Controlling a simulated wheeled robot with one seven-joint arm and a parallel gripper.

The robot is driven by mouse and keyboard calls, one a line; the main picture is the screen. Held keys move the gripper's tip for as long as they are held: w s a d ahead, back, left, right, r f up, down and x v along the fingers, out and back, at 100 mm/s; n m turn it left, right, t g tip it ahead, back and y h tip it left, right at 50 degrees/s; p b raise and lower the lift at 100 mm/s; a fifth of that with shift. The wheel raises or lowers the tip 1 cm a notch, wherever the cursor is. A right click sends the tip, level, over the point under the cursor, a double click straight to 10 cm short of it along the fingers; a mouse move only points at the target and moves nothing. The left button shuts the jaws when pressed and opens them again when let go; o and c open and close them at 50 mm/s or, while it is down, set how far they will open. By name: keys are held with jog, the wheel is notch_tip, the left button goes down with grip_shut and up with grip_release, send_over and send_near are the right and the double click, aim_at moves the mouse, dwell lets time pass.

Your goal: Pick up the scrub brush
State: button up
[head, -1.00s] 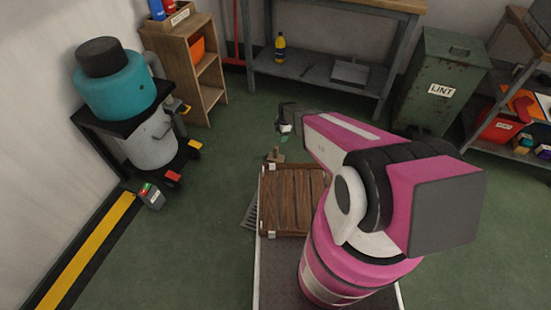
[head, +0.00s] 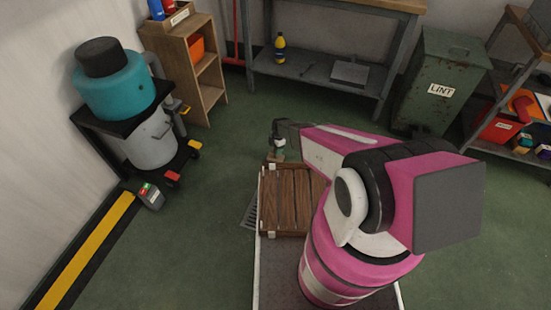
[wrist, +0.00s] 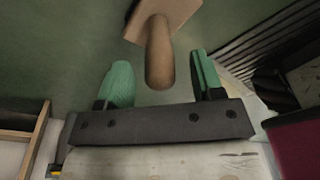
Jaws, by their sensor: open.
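The scrub brush (wrist: 158,55) shows in the wrist view as a rounded wooden handle with a flat wooden block at the top edge, partly cut off. My gripper (wrist: 160,64) is open, with one green finger on each side of the handle's near end. Neither finger appears to touch the handle. In the head view my gripper (head: 279,152) is above the floor at the far end of the wooden crate (head: 292,205). There it largely hides the brush.
A floor grate (wrist: 262,45) lies right of the brush in the wrist view. In the head view, a lint bin (head: 437,85), a workbench (head: 325,75) and a wooden shelf (head: 190,65) stand farther back. Open green floor lies left of the crate.

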jog(key=f, duration=0.2)
jog(key=shift+s+a+f, duration=0.1)
jog(key=shift+a+f, duration=0.1)
jog(key=shift+f, duration=0.15)
grip_shut()
jog(key=shift+r, duration=0.2)
jog(key=shift+r, duration=0.8)
notch_tip(320, 180, up, 2)
jog(key=shift+s+r, duration=0.1)
jog(key=s+r, duration=0.7)
jog(key=s, duration=0.4)
jog(key=shift+s+a, duration=0.2)
jog(key=shift+s, duration=0.05)
